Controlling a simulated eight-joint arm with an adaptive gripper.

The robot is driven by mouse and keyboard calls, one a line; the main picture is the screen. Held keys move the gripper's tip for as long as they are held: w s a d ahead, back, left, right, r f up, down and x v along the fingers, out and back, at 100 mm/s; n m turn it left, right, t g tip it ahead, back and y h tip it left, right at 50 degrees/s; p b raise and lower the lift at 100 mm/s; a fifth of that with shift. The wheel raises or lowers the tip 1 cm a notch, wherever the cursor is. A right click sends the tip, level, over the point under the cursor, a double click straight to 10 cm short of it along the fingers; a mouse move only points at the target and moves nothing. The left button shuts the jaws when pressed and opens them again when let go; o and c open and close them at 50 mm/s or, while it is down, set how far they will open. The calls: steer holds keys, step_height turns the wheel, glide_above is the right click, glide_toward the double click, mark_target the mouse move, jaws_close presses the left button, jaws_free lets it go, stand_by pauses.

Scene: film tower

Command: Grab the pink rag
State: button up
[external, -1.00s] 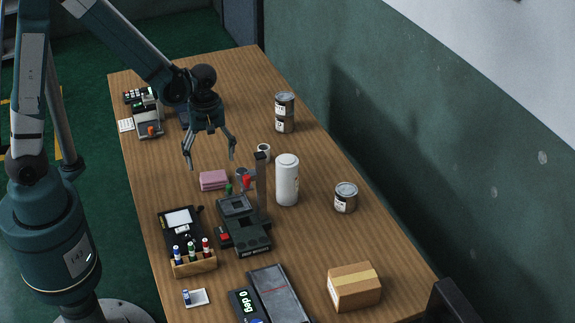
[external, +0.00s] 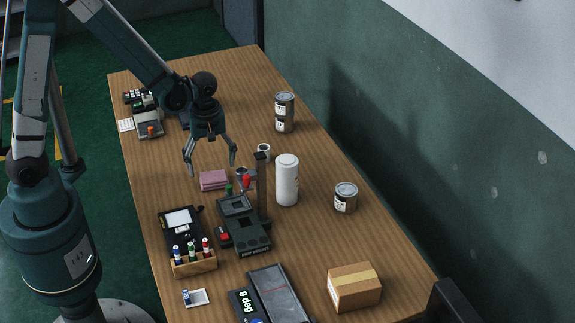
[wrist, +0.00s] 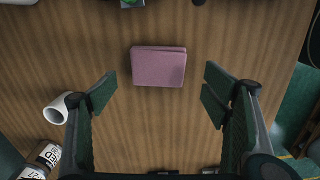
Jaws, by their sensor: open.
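The pink rag (external: 213,180) is folded into a small rectangular pad and lies flat on the wooden table. In the wrist view the rag (wrist: 159,66) sits at upper centre, beyond the fingertips. My gripper (external: 211,170) hangs over the table close to the rag, fingers pointing down. In the wrist view my gripper (wrist: 155,92) is open, one finger on each side, with only bare wood between the fingers. Nothing is held. The rag looks untouched.
A dark device with a post (external: 243,225) stands just in front of the rag. Stacked cans (external: 285,112) stand farther back. A marker rack (external: 194,262) is at front left. Bare table surrounds the rag's left side.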

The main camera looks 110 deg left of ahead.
mark_target(213, 176)
steer(key=shift+f, duration=0.1)
steer(key=shift+w+f+b, duration=0.2)
steer(key=shift+f+b, duration=0.6)
steer(key=shift+f, duration=1.7)
steer(key=shift+c, duration=0.5)
steer(key=c, duration=0.8)
